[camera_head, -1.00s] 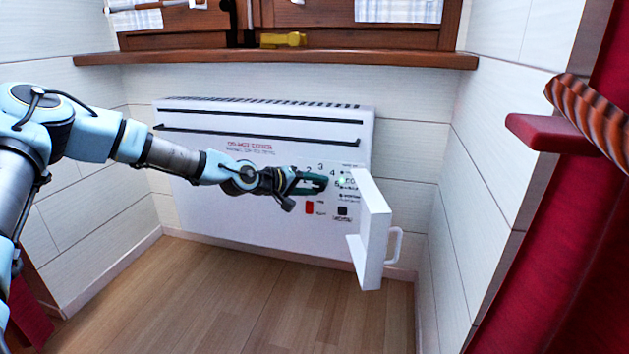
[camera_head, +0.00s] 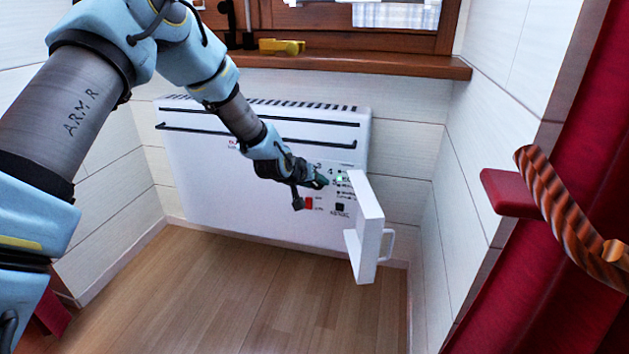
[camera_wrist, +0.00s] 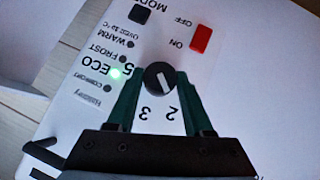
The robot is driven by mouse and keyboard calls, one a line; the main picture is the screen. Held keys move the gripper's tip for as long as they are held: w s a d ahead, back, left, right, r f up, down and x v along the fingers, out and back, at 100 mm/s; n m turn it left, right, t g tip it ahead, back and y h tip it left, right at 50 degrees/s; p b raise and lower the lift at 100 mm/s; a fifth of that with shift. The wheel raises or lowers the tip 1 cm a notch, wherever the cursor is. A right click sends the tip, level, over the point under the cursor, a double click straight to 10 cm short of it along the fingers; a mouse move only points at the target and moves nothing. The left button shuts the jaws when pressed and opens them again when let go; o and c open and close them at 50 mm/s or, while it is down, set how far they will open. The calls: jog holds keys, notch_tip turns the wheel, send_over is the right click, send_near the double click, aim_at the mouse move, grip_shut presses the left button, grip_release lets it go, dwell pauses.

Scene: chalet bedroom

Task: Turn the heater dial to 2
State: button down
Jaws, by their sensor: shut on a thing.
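The heater (camera_head: 215,180) is a white wall panel under the window sill. Its black round dial (camera_wrist: 159,77) shows in the wrist view, which sees the panel upside down. A white line crosses the dial at a slant, with one end towards the printed 2; I cannot tell which end is the pointer. My gripper (camera_wrist: 161,80) has its green fingers on both sides of the dial and is shut on it. In the head view my gripper (camera_head: 321,182) is at the panel and hides the dial. Numbers 2, 3 and 5 show in the wrist view.
A white cover door (camera_head: 369,225) stands open to the right of the controls. A red on/off switch (camera_head: 309,203) and a black button (camera_head: 340,207) sit below the dial. A green light (camera_head: 340,178) glows by ECO. The wooden floor (camera_head: 250,300) is clear.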

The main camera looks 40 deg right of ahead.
dwell(0.5)
jog(key=shift+c, duration=1.5)
grip_release()
jog(key=p+v, duration=0.3)
jog(key=v, duration=0.7)
jog(key=shift+s+a+r, duration=0.15)
jog(key=shift+a+r, duration=0.1)
jog(key=shift+a, duration=0.05)
